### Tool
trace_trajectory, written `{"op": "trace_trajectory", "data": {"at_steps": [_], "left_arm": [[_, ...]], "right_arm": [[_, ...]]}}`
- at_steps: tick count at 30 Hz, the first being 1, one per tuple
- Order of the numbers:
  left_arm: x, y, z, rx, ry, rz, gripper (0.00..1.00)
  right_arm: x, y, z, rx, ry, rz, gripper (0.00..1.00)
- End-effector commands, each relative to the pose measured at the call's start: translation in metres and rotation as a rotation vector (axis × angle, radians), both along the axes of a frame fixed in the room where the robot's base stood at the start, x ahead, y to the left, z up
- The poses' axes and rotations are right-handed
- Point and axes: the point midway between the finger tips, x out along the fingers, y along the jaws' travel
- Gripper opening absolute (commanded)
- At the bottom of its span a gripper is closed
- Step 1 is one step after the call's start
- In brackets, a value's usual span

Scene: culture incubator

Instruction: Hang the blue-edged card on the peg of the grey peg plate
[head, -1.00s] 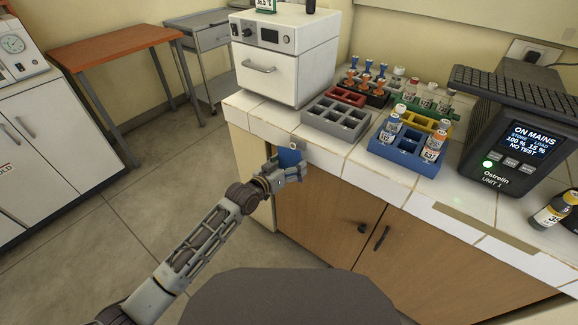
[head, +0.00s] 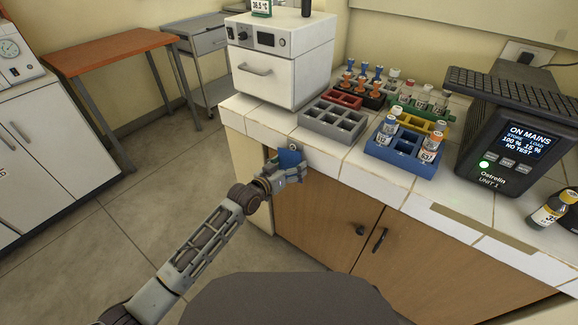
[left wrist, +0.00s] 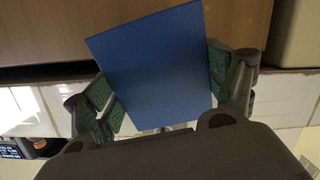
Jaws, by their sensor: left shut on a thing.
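The card (head: 289,157) shows as a blue panel upright at the front edge of the white counter, in my left gripper (head: 290,173). In the left wrist view the card (left wrist: 150,65) fills the middle, slightly tilted, between the two green-padded fingers. The left gripper is shut on it. The grey peg plate and its peg cannot be made out clearly; the card and fingers cover much of the counter's front there. My right gripper is in neither view.
The white-tiled counter (head: 322,160) carries a grey rack (head: 333,123), a blue rack (head: 402,160) with bottles, a white incubator (head: 275,78) and a dark power unit (head: 507,135). Wooden cabinet doors (head: 325,210) lie below. The floor at left is clear.

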Motion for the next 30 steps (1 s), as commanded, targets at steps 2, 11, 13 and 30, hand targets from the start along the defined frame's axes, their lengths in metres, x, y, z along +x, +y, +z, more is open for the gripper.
{"op": "trace_trajectory", "data": {"at_steps": [2,11,13,30], "left_arm": [[0.000,-0.001,0.000,-0.001,-0.001,0.000,0.71],[0.001,-0.001,0.000,-0.001,-0.001,-0.001,0.71],[0.001,-0.001,0.000,-0.001,-0.001,-0.001,0.71],[0.001,-0.001,0.000,-0.001,-0.001,-0.001,1.00]], "right_arm": [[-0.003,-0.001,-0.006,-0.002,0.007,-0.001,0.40],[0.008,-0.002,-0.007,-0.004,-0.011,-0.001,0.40],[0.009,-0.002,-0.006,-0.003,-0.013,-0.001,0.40],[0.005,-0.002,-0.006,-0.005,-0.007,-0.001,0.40]]}}
